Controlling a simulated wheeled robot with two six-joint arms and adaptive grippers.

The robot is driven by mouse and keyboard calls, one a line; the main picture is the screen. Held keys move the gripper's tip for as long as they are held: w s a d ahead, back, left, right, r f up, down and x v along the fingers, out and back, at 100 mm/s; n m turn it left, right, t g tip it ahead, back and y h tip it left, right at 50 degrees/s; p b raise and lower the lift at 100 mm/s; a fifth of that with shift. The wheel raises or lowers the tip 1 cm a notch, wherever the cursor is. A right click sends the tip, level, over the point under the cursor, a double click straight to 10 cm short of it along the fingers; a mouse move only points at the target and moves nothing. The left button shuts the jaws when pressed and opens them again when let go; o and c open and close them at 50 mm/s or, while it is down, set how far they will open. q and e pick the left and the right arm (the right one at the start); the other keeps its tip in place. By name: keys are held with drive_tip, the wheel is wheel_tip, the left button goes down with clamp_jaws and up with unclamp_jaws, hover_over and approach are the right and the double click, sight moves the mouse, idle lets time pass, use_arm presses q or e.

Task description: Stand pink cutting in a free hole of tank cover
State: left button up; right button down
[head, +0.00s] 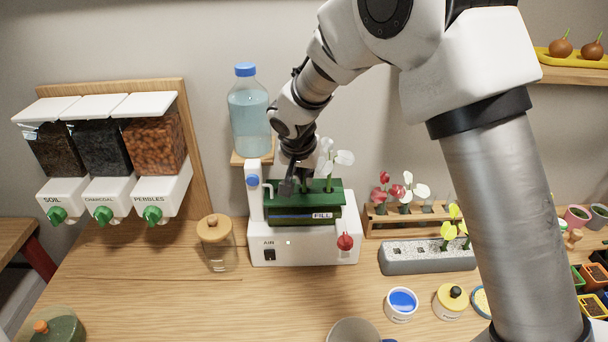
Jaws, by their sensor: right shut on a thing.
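My right gripper (289,186) reaches down from above to the left part of the green tank cover (330,198). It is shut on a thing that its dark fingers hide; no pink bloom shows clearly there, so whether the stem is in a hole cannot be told. White-flowered cuttings (343,157) stand at the cover just right of the gripper. The dark green tank, labelled FILL (300,222), sits on a white unit (310,253). The cover's holes are too small or hidden to make out. My left gripper is out of view.
A wooden rack (388,229) right of the tank holds red and white cuttings (383,190). A grey block (400,260) bears yellow cuttings (449,229). A water bottle (249,115) stands behind on the left; a corked jar (217,245) is left.

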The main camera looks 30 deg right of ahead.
drive_tip(key=shift+f+b, duration=0.4)
drive_tip(key=shift+f, duration=0.1)
drive_tip(key=c, duration=1.2)
unclamp_jaws()
drive_tip(key=o, duration=0.4)
drive_tip(key=shift+r+p, duration=2.5)
drive_tip(key=shift+r, duration=1.1)
